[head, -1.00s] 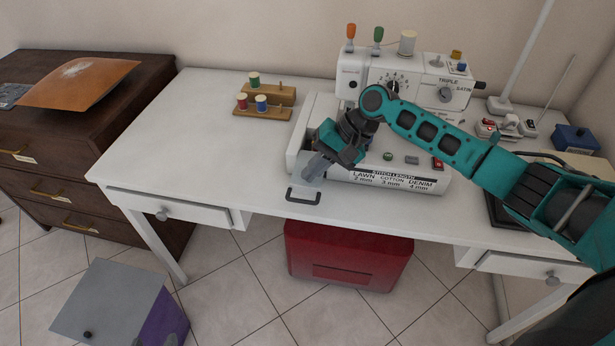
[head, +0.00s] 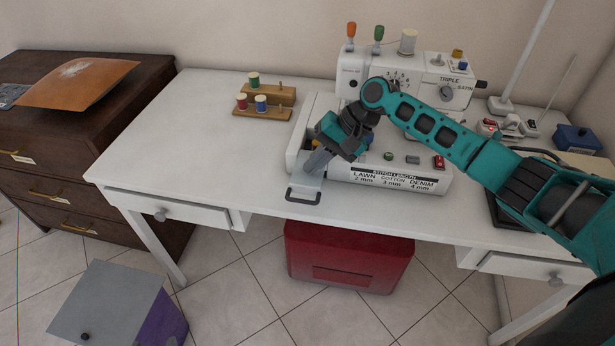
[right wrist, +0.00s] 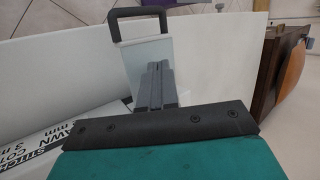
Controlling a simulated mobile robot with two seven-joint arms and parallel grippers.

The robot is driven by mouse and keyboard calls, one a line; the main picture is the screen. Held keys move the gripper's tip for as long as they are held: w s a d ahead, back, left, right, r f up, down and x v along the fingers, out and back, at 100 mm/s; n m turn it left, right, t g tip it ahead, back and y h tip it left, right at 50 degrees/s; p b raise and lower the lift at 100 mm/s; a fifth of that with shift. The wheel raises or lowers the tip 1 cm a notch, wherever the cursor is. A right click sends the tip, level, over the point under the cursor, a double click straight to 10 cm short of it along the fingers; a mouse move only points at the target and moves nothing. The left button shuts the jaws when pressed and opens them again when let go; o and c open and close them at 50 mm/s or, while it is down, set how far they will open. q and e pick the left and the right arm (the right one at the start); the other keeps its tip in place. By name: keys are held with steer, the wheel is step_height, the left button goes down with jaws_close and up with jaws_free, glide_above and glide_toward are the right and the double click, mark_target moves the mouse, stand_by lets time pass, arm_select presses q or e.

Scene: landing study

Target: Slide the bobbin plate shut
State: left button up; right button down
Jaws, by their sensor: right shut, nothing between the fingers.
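The bobbin plate (head: 306,182) is a pale grey plate with a dark loop handle (head: 303,196). It sticks out from the front left of the white sewing machine (head: 375,175), over the table. In the right wrist view the plate (right wrist: 146,54) and its handle (right wrist: 141,15) show beyond the fingers. My right gripper (head: 313,166) is shut and empty, pointing down at the plate's inner part; it also shows in the right wrist view (right wrist: 157,72). Whether the fingertips touch the plate I cannot tell. My left gripper is not in view.
A spool rack (head: 262,110) stands on the white table (head: 150,130), left of the machine. The table left of the plate is clear. The table's front edge lies just below the handle. A red box (head: 348,255) sits under the table.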

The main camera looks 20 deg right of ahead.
mark_target(318, 173)
steer(key=shift+w+d, duration=0.2)
steer(key=shift+w, duration=0.1)
stand_by(0.6)
steer(key=shift+s+a+p, duration=0.15)
steer(key=shift+s+p, duration=0.05)
steer(key=shift+p, duration=0.35)
steer(key=r+p, duration=0.3)
steer(key=shift+s+d+r+p, duration=0.15)
steer(key=shift+d+r+p, duration=0.05)
steer(key=shift+d+p, duration=0.15)
steer(key=shift+r, duration=0.15)
steer(key=shift+s+d+r, duration=0.1)
steer(key=shift+r, duration=0.45)
steer(key=shift+s+d+r, duration=0.1)
steer(key=shift+r, duration=0.45)
